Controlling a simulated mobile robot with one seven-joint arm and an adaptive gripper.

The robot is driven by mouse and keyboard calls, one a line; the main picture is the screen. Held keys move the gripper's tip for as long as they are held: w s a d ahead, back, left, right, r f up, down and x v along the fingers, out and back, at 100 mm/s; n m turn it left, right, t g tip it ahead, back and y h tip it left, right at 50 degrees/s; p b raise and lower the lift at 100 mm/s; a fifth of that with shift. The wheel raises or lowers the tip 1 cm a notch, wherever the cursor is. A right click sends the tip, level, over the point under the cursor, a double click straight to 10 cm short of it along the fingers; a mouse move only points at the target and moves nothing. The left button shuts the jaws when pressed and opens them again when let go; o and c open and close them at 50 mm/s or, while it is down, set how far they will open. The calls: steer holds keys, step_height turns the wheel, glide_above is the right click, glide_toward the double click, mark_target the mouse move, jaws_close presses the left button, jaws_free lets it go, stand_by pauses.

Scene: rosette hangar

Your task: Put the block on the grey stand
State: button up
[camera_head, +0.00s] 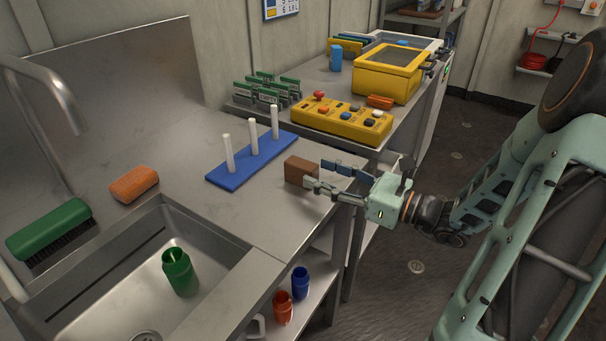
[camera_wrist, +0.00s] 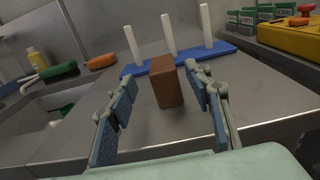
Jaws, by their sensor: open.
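A plain brown block (camera_head: 300,171) stands on the steel worktop near its right edge. It also shows in the wrist view (camera_wrist: 166,83), between and just ahead of my fingertips. My gripper (camera_head: 320,175) is open and empty, with its fingers pointing at the block from the right in the head view. In the wrist view the right finger looks close to the block's side; I cannot tell whether it touches. I cannot make out a grey stand for certain in either view.
A blue base with three white pegs (camera_head: 246,163) stands behind the block. A sink (camera_head: 225,250) with a green container (camera_head: 179,271) is at the left. An orange sponge (camera_head: 134,184) and green brush (camera_head: 50,229) lie beside it. A yellow control box (camera_head: 341,122) is at the back.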

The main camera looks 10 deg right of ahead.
mark_target(288, 159)
steer(key=b+x, duration=0.1)
steer(key=x, duration=0.5)
steer(key=shift+w+d, duration=0.1)
steer(key=shift+w, duration=0.1)
steer(key=shift+c, duration=0.5)
jaws_close()
steer(key=shift+r, duration=0.1)
